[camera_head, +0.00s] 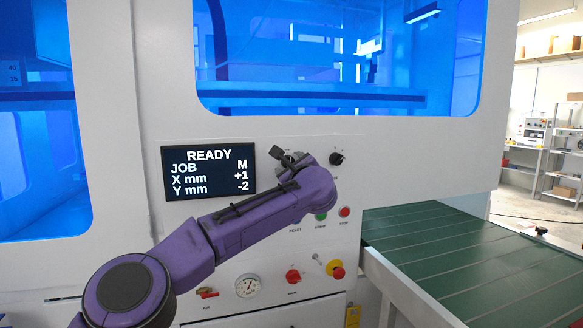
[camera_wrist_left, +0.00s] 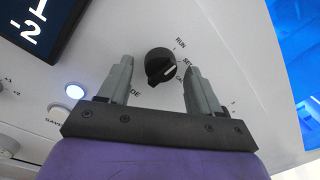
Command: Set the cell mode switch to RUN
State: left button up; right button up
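The cell mode switch is a round black knob (camera_wrist_left: 160,66) on the white panel in the wrist view, with the labels RUN and SET and a partly readable third one beside it. Its white mark points to the label side, apparently near the middle label; I cannot tell exactly. In the head view a black knob (camera_head: 337,158) shows right of my left wrist, apparently the same switch. My left gripper (camera_wrist_left: 157,68) is open and empty, its two grey fingers apart with the knob showing between and beyond their tips. My right gripper is out of view.
The display (camera_head: 208,167) reads READY, JOB M, X +1, Y -2. A lit button (camera_wrist_left: 75,91) sits left of the fingers. Below my arm are a red stop button (camera_head: 345,212), a red-and-yellow emergency button (camera_head: 337,270) and a gauge (camera_head: 248,286). A green conveyor (camera_head: 470,255) lies right.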

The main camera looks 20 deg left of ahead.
pick_arm(q)
jog(key=b+v, duration=0.4)
jog(key=v, duration=0.6)
jog(key=shift+s+d+b, duration=0.2)
jog(key=shift+b, duration=0.2)
